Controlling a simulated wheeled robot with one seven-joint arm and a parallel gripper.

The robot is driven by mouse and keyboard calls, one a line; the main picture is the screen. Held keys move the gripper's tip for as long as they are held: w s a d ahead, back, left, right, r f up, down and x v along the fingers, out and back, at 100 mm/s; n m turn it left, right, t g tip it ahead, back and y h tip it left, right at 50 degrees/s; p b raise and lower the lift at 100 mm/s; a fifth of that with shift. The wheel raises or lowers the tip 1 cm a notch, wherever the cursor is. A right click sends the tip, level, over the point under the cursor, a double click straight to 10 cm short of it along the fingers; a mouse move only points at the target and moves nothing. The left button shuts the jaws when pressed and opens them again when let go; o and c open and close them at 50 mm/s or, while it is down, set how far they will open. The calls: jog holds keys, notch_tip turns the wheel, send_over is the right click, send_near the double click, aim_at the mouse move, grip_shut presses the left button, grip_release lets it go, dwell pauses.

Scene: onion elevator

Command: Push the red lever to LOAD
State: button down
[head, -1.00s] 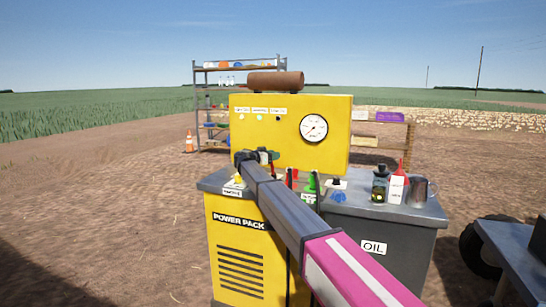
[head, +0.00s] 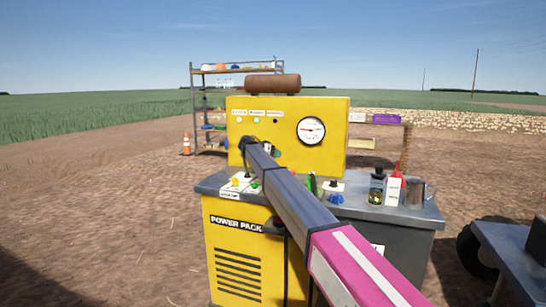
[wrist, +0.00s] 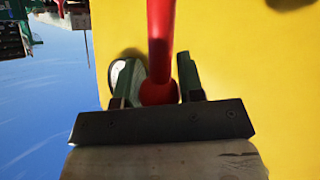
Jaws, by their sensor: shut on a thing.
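The red lever (wrist: 160,35) shows in the wrist view as a red rod with a rounded red knob, in front of a yellow surface. My gripper (wrist: 157,78) has its dark green fingers on both sides of the knob and is shut on it. In the head view, my gripper (head: 275,152) is mostly hidden behind my arm, above the power pack's top and in front of the yellow panel (head: 330,165). The lever is hidden there. No LOAD mark can be read.
The yellow power pack (head: 240,270) has controls on top. A round gauge (head: 311,131) is on the panel. A dark bottle (head: 376,188), a red-tipped white bottle (head: 394,187) and a metal jug (head: 415,192) stand on the right. A shelf rack (head: 193,110) is behind.

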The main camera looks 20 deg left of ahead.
jog(key=shift+w+d+f, duration=0.1)
jog(key=shift+w+f, duration=0.15)
jog(key=shift+w, duration=0.35)
jog(key=shift+w+f, duration=0.2)
jog(key=shift+w, duration=0.35)
jog(key=c, duration=0.8)
grip_release()
jog(key=shift+f, duration=0.1)
jog(key=shift+o, duration=0.2)
jog(key=v, duration=1)
jog(key=shift+a+r, duration=0.2)
jog(key=shift+r, duration=0.3)
jog(key=shift+s, duration=0.25)
